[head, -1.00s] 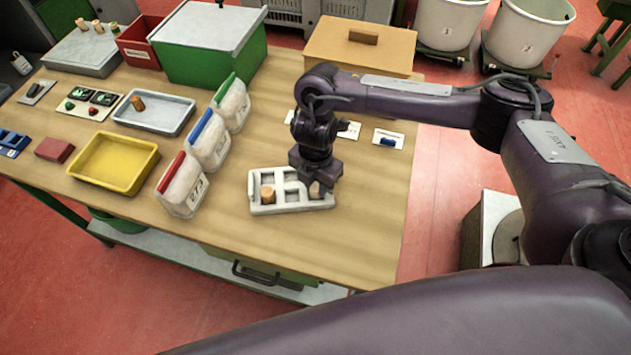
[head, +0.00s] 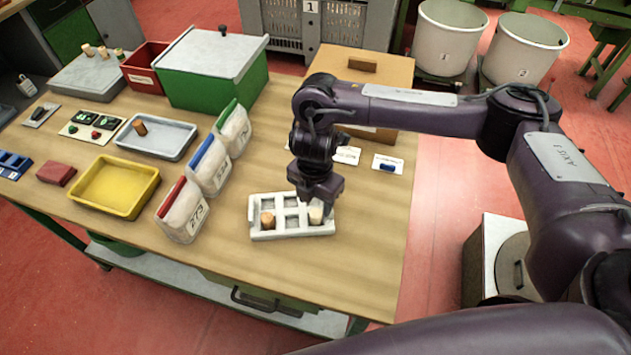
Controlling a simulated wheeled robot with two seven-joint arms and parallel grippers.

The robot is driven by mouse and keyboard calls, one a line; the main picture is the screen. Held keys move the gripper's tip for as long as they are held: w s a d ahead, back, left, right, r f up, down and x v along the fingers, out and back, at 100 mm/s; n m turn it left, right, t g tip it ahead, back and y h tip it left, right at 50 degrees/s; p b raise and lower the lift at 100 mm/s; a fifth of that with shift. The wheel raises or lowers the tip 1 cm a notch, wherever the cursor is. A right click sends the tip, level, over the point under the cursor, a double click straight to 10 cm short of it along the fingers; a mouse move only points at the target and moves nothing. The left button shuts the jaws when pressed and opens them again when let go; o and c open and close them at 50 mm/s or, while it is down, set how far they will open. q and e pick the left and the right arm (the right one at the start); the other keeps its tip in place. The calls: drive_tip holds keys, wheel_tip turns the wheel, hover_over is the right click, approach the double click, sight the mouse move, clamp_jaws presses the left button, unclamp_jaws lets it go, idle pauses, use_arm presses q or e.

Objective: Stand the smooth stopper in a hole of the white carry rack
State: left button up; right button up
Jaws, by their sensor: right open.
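The white carry rack (head: 292,235) lies on the wooden table below my right arm. A brown cork stopper (head: 267,220) stands in its front left hole. A paler, smooth-looking stopper (head: 316,214) stands in its front right hole, seemingly upright. My right gripper (head: 318,203) is open and points down just above this pale stopper, hiding part of it and the rack's back right corner. I cannot tell whether the fingers still touch the stopper. My left gripper is not in view.
A grey tray (head: 178,153) holds another brown stopper (head: 140,128). A wooden box (head: 378,72) stands behind my gripper. The table in front of the rack is clear.

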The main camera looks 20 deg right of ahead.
sight(316, 213)
wheel_tip(316, 213, up, 8)
drive_tip(key=shift+r, duration=0.15)
drive_tip(key=shift+s, duration=0.1)
idle(0.6)
